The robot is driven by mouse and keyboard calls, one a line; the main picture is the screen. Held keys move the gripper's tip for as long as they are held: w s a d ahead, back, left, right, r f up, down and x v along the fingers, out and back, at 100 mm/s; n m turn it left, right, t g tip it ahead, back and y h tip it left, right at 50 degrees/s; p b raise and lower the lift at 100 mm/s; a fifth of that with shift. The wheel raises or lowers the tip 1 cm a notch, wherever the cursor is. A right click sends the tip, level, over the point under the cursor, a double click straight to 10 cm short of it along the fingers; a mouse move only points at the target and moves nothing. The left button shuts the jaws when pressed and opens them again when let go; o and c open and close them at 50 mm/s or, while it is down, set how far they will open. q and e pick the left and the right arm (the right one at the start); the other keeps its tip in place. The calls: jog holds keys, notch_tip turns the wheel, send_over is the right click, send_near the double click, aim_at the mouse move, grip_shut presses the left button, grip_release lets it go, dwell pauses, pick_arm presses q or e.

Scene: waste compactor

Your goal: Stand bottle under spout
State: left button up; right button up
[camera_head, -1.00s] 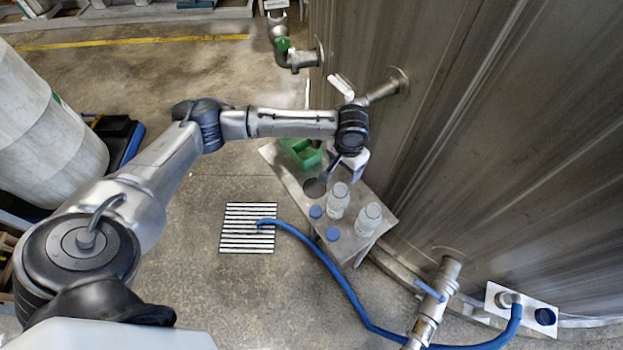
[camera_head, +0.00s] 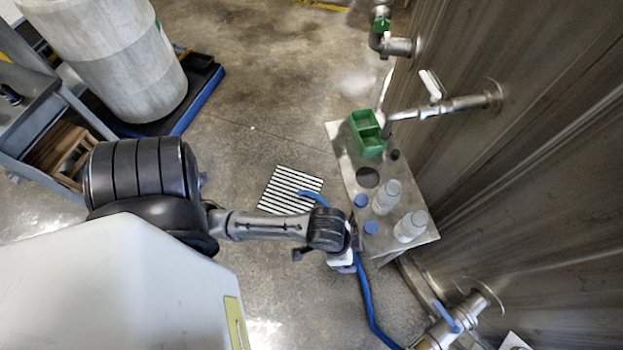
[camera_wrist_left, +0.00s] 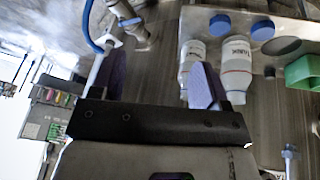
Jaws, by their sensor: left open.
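My left gripper (camera_head: 345,262) is beside the bench's near-left edge, apart from the bottles. Its fingers (camera_wrist_left: 152,78) are apart and empty; one partly overlaps the bottles in the wrist view. My right gripper is not in view.
The bench (camera_head: 345,150) also carries a green divided bin (camera_head: 368,133) below the spout, a round dark opening (camera_head: 368,177) and two blue caps (camera_head: 371,228). A blue hose (camera_head: 366,295) runs along the floor beside my gripper. Lower pipework (camera_head: 455,320) stands at the front right.

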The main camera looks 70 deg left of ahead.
pick_arm(q)
jog(key=shift+o, duration=0.4)
jog(key=s+a+n+y, duration=0.1)
jog(key=s+a+y, duration=0.1)
jog(key=s+a, duration=0.3)
jog(key=shift+s+r, duration=0.15)
jog(key=shift+s, duration=0.8)
jog(key=shift+s+a, duration=0.3)
jog(key=shift+s, duration=0.05)
